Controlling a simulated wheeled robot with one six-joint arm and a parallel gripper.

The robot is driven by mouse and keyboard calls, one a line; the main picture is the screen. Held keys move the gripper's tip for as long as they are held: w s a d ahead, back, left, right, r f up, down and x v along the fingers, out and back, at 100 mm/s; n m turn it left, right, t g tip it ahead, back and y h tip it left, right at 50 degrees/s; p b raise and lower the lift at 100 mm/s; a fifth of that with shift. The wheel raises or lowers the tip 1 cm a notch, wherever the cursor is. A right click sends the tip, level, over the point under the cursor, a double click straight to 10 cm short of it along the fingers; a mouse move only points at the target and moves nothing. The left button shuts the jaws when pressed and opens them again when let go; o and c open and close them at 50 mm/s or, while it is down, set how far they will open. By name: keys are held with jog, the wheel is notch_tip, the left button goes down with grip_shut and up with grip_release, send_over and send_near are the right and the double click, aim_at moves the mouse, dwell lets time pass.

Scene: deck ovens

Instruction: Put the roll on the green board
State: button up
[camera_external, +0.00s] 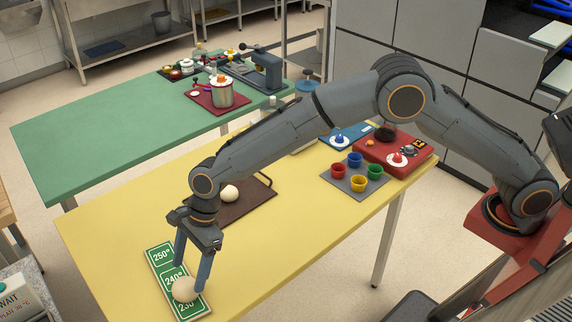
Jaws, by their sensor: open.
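A pale round roll (184,290) appears to rest on the lower part of the board, partly covering the 240 and 230 panels. My gripper (189,277) points down over the board, open, with one finger on each side of this roll. Whether the fingers touch it I cannot tell. A second pale roll (229,194) sits on a dark brown tray (254,198) behind my gripper.
On the yellow table (295,240), a grey mat (354,193) holds several coloured cups, beside a red box (413,165) and a blue board (333,143). The table's middle front is clear. A green table (85,150) with pots and equipment stands behind.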

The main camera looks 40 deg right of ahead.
jog(key=b+v, duration=0.1)
jog(key=v, duration=0.6)
jog(key=shift+d+r, duration=0.1)
jog(key=shift+d, duration=0.05)
jog(key=w+d+f+n+t+h, duration=0.15)
jog(key=d+n, duration=0.25)
jog(key=d, duration=1.2)
jog(key=w+d+n+h, duration=0.1)
jog(key=w+d+n, duration=0.15)
jog(key=d, duration=1.25)
jog(key=s+d+f+n, duration=0.1)
jog(key=s+d+n, duration=0.3)
jog(key=d, duration=0.5)
jog(key=s+d+f+n+h, duration=0.1)
jog(key=s+d+n, duration=0.2)
jog(key=s+d, duration=0.6)
jog(key=s+d+f+n+h, duration=0.1)
jog(key=s+d+n, duration=0.3)
jog(key=d, duration=0.6)
jog(key=shift+s+d+n+g, duration=0.35)
jog(key=shift+s+g, duration=0.1)
jog(key=shift+s, duration=0.8)
jog(key=shift+f, duration=0.15)
